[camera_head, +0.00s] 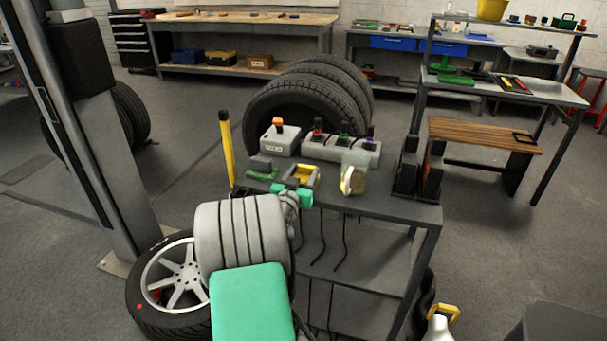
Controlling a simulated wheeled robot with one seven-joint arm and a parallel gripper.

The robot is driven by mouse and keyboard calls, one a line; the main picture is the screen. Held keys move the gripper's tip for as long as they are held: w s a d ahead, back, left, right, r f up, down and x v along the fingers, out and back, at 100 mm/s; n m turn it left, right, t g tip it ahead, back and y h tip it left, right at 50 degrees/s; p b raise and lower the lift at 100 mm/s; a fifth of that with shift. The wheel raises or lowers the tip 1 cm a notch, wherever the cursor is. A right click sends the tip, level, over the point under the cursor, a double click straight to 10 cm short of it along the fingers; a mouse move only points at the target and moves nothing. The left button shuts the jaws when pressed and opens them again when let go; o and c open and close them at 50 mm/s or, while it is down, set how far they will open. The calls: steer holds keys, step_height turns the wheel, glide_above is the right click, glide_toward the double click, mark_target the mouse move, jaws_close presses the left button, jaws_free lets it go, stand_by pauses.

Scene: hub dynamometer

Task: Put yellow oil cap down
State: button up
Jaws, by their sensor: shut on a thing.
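My arm reaches up from the bottom of the head view, and my gripper (299,178) is over the left front part of the dark grey bench cart (395,212). It is shut on a small yellow thing, which looks like the yellow oil cap (304,171). Dark parts of the gripper and my green wrist partly hide it. I cannot tell whether the cap touches the cart top.
A yellow and pale item (353,179) stands right of my gripper. A green and grey piece (262,170) lies left. Behind are a grey box with an orange knob (281,138) and a grey block with colored tops (340,148). Dark upright holders (407,170) stand right.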

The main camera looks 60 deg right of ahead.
steer(key=shift+f, duration=0.15)
steer(key=o, duration=1.4)
